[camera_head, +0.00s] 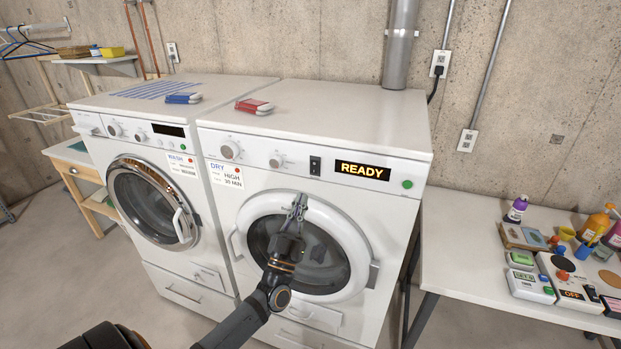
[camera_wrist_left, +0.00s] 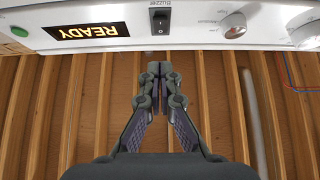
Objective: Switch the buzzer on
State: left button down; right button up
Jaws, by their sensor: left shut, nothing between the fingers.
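The buzzer switch (camera_head: 315,165) is a small black rocker on the dryer's white front panel, just left of the amber READY display (camera_head: 362,171). In the left wrist view the panel appears upside down, with the black rocker (camera_wrist_left: 160,21) beside its BUZZER lettering. Which side of the rocker is pressed in, I cannot tell. My left gripper (camera_head: 298,203) is shut and empty, in front of the dryer door and below the switch in the head view. Its closed fingertips (camera_wrist_left: 160,70) point towards the panel, apart from the rocker. My right gripper is not in view.
The dryer (camera_head: 300,110) has a round door (camera_head: 352,240), two knobs (camera_head: 230,150) and a green button (camera_head: 407,184). The washer (camera_head: 130,112) stands to its left. A table (camera_head: 465,255) with bottles and small devices stands at the right. Blue and red boxes lie on the machine tops.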

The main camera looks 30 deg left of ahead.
aim_at(314, 169)
pick_arm(q)
jog(key=w, duration=0.2)
jog(key=w+a+r, duration=0.1)
jog(key=w, duration=0.1)
jog(key=w+r+p, duration=0.1)
jog(key=w, duration=0.1)
jog(key=shift+w+a+r, duration=0.1)
jog(key=shift+w+a, duration=0.1)
jog(key=shift+a, duration=0.1)
jog(key=shift+w+a, duration=0.1)
jog(key=shift+w, duration=0.25)
